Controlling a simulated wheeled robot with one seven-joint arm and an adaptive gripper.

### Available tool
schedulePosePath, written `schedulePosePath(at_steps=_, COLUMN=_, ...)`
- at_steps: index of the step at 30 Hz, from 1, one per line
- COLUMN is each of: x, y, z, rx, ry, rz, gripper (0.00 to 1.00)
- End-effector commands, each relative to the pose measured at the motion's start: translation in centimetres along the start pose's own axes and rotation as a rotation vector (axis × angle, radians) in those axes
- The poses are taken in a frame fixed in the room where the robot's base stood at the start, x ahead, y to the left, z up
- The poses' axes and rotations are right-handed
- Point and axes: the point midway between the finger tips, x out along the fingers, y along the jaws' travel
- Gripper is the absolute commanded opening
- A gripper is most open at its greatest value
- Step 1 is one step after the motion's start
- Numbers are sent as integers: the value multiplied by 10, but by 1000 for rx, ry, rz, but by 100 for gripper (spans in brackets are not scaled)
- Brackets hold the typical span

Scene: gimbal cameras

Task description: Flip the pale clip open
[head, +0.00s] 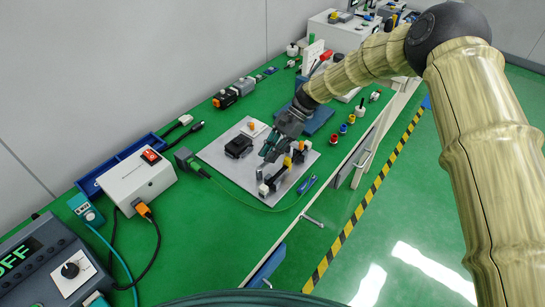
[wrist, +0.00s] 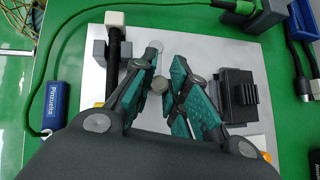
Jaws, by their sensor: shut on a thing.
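A small pale rounded piece (wrist: 158,86) shows between the teal finger pads of my gripper (wrist: 166,84) in the wrist view. It looks like the pale clip, but its shape and hinge are mostly hidden by the fingers. My gripper is closed in on it, low over the light grey plate (wrist: 142,22). In the head view my gripper (head: 270,152) reaches down onto the same plate (head: 219,155), and the clip cannot be made out there.
A black bar with a white end (wrist: 115,19) stands just left of my fingers. A ribbed black block (wrist: 238,97) is close on the right. A blue marked stick (wrist: 56,98) lies left of the plate. A green cable (wrist: 38,85) runs beside it.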

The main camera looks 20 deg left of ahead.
Motion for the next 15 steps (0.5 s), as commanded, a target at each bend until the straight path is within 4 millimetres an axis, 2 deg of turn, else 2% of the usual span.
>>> schedulePosePath(at_steps=15, x=1, y=-4, z=1, rx=-38, ry=-1, rz=37, gripper=0)
